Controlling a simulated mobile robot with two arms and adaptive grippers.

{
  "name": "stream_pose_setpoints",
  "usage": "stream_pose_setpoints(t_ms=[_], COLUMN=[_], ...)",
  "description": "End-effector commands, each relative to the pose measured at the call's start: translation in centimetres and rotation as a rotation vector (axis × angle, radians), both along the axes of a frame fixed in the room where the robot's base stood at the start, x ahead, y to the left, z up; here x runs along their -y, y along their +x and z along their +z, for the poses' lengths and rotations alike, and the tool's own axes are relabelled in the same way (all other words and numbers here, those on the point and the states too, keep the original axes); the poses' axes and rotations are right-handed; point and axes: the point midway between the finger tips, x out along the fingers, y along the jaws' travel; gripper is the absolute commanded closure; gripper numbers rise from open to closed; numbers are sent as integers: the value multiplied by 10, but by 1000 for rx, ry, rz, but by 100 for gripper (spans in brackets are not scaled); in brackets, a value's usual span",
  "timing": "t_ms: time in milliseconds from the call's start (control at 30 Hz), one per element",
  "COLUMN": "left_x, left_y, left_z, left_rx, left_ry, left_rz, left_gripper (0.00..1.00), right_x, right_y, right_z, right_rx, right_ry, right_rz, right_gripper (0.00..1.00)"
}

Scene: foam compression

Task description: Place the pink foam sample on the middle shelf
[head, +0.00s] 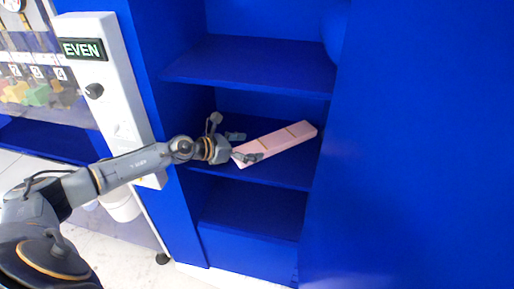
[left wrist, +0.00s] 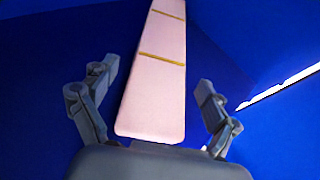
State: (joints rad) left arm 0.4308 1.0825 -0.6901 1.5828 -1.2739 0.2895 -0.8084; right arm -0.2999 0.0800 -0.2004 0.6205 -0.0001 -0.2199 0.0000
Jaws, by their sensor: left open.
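The pink foam sample (head: 285,139) is a long flat block with thin tan bands across it. In the head view it lies on the middle shelf (head: 288,176) of the blue cabinet, angled up to the right. My left gripper (head: 246,147) is at its near left end. In the left wrist view the foam (left wrist: 155,90) runs away from the gripper, its near end between the spread fingers (left wrist: 155,95). There is a gap between the foam and each finger. The left gripper is open. My right gripper is not in view.
The cabinet has an upper shelf (head: 250,65) above and a lower compartment (head: 250,208) below. A blue panel (head: 420,150) fills the right side. A white post (head: 110,90) with a sign reading EVEN stands left, near my left arm. A rounded blue object (head: 336,32) is at upper right.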

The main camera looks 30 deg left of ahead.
Motion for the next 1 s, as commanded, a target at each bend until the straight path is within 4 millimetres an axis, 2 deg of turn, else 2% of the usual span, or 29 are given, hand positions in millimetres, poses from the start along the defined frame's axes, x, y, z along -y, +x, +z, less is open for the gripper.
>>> stream_pose_setpoints(t_ms=[100, 300, 1000], left_x=[-10, -17, -18], left_y=[-16, -30, -31], left_z=[3, 12, 15], left_rx=[-1, -1, 0], left_ry=[4, 2, 0], left_rz=[0, 0, 0], left_gripper=[12, 12, 12], right_x=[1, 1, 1], right_y=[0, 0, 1], right_z=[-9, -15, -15], right_rx=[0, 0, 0], right_ry=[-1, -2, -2], right_rz=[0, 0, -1], right_gripper=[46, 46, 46])
